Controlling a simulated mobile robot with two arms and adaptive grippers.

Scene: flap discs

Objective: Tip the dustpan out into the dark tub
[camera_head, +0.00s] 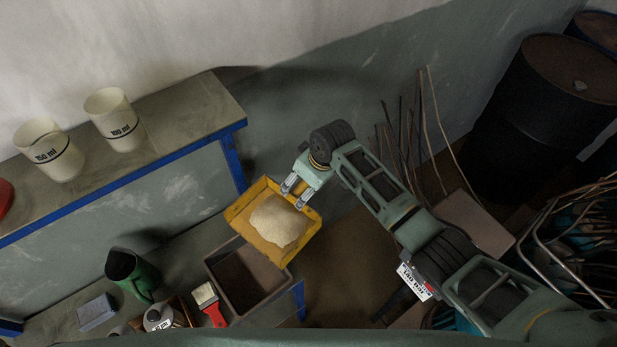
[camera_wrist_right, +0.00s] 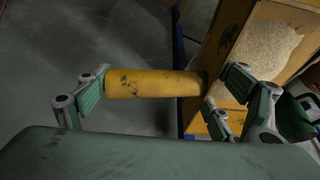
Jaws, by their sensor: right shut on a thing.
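The yellow dustpan (camera_head: 257,238) carries a heap of pale grainy material (camera_head: 278,221) and is held in the air. My right gripper (camera_head: 294,187) is shut on it at its back edge. In the right wrist view the yellow handle (camera_wrist_right: 150,84) runs between the fingers, and part of the heap (camera_wrist_right: 266,48) shows in the pan. The dark tub (camera_head: 240,270) stands on the bench, below and left of the pan in the head view. The pan overlaps its upper right side and hides part of it. The part of its inside that shows looks empty. My left gripper is not in view.
Around the tub are a brush with a red handle (camera_head: 210,304), a green can (camera_head: 133,274) and a grey-blue block (camera_head: 96,312). Two white beakers (camera_head: 112,119) stand on the higher shelf. Thin rods (camera_head: 425,125) and a black drum (camera_head: 545,115) are at right.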

